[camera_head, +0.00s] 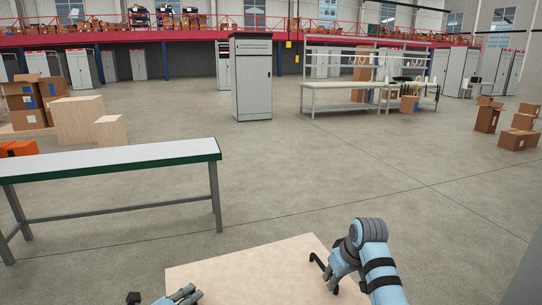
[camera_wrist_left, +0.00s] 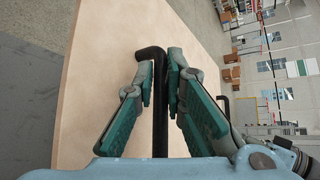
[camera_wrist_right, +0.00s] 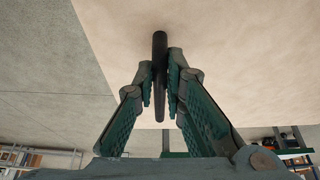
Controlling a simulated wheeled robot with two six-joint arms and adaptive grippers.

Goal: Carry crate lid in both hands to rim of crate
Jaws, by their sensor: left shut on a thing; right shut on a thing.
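The crate lid (camera_head: 245,268) is a pale wooden board at the bottom of the head view, its near part cut off by the frame. My left gripper (camera_wrist_left: 160,75) is shut on a black bar handle (camera_wrist_left: 160,125) at the lid; the lid fills much of the left wrist view (camera_wrist_left: 95,75). My right gripper (camera_wrist_right: 160,75) is shut on another black handle (camera_wrist_right: 159,45), with the lid's pale face behind it (camera_wrist_right: 230,50). In the head view the right gripper (camera_head: 328,272) is at the lid's right edge. I cannot make out the open crate or its rim.
A long white-topped bench with a green edge (camera_head: 120,158) stands ahead on the left. Pale wooden boxes (camera_head: 80,122) and cardboard boxes (camera_head: 22,102) stand behind it. A grey cabinet (camera_head: 251,80) and workbenches (camera_head: 345,86) are further back.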

